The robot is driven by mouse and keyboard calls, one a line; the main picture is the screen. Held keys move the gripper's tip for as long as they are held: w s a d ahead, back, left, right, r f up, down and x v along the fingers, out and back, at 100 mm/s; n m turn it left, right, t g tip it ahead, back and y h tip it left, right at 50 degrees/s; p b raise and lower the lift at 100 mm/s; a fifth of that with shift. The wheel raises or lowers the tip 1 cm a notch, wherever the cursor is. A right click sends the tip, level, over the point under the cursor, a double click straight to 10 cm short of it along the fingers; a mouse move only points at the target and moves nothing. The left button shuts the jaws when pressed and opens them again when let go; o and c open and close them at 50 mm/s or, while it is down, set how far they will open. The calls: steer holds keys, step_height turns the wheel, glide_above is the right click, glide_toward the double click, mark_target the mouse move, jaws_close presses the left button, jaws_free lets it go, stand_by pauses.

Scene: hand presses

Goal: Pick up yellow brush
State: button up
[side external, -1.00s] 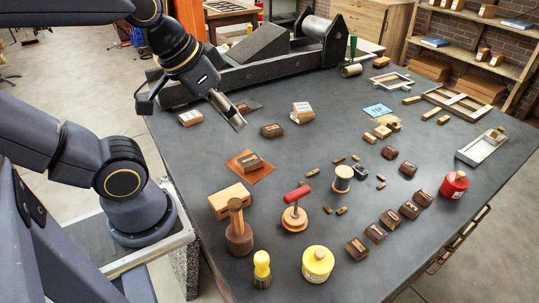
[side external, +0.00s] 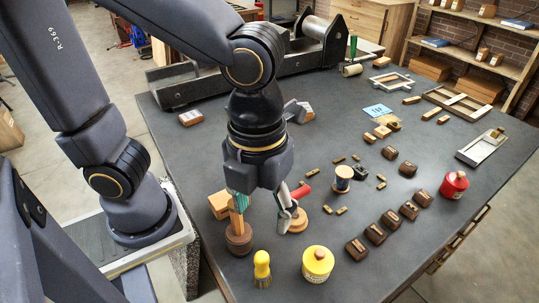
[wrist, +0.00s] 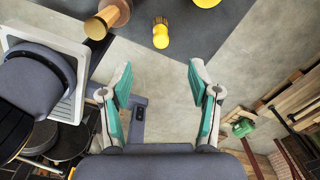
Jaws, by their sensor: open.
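The yellow brush (side external: 262,268) stands upright at the near edge of the dark table, its rounded yellow handle up and its bristles down. In the wrist view the yellow brush (wrist: 161,35) lies above the gap between the fingers, near the top of the picture. My gripper (side external: 262,212) is open and empty, with teal finger pads. It hangs above the table, behind and higher than the brush, and does not touch it. In the wrist view my gripper (wrist: 158,85) has its fingers spread wide, with floor showing between them.
A wooden-handled tool with a dark round base (side external: 239,242) stands left of the brush. A yellow jar (side external: 317,264) stands to its right. A red-handled tool (side external: 302,192) is partly hidden by my gripper. Several dark blocks (side external: 375,233) line up farther right. The table edge is close to the brush.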

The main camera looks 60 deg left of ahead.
mark_target(260, 256)
steer(key=shift+m, duration=0.3)
steer(key=f, duration=0.7)
steer(key=s+f, duration=0.1)
steer(key=f, duration=0.3)
steer(key=shift+d+f, duration=0.25)
steer(key=shift+d, duration=0.1)
step_height(260, 256, down, 6)
steer(key=shift+d+r, duration=0.1)
jaws_close()
